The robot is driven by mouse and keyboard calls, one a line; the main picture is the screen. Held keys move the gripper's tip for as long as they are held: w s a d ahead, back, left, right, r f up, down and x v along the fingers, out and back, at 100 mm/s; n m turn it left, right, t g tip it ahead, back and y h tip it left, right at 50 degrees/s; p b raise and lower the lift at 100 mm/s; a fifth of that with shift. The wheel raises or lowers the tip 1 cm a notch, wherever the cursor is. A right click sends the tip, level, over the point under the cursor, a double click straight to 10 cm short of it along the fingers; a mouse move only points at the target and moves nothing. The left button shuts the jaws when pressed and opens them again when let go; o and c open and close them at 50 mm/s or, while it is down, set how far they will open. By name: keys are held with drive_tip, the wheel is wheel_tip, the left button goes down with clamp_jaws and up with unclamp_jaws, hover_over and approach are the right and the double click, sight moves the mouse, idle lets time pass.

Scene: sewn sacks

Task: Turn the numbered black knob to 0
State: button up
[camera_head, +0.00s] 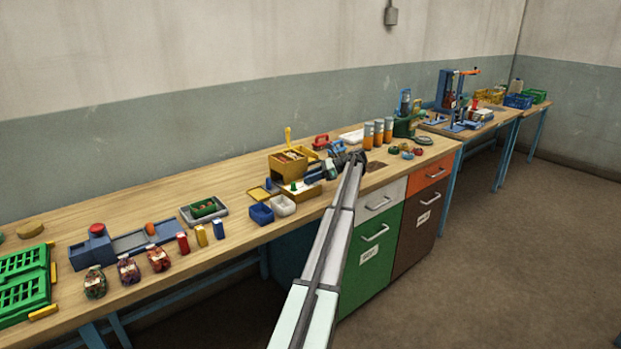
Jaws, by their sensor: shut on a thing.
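My gripper (312,177) reaches in from the right, low over a small wooden box (302,191) near the front edge of the bench. It is shut at the box's right side, seemingly on the numbered black knob. The knob itself is hidden by the fingers or too small to make out, and its numbers cannot be read. A small green piece (293,186) stands on the box, left of my gripper.
A yellow bin (289,163) stands just behind the box. Blue (261,213) and white (283,206) trays sit in front-left. The bench (236,181) is clear behind the grey tray.

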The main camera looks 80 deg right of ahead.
drive_tip(key=shift+n+y, duration=0.3)
idle(0.4)
drive_tip(key=o, duration=0.9)
drive_tip(key=shift+o, duration=0.2)
drive_tip(key=v, duration=0.7)
drive_tip(key=shift+s+r, duration=0.15)
drive_tip(key=shift+r, duration=0.05)
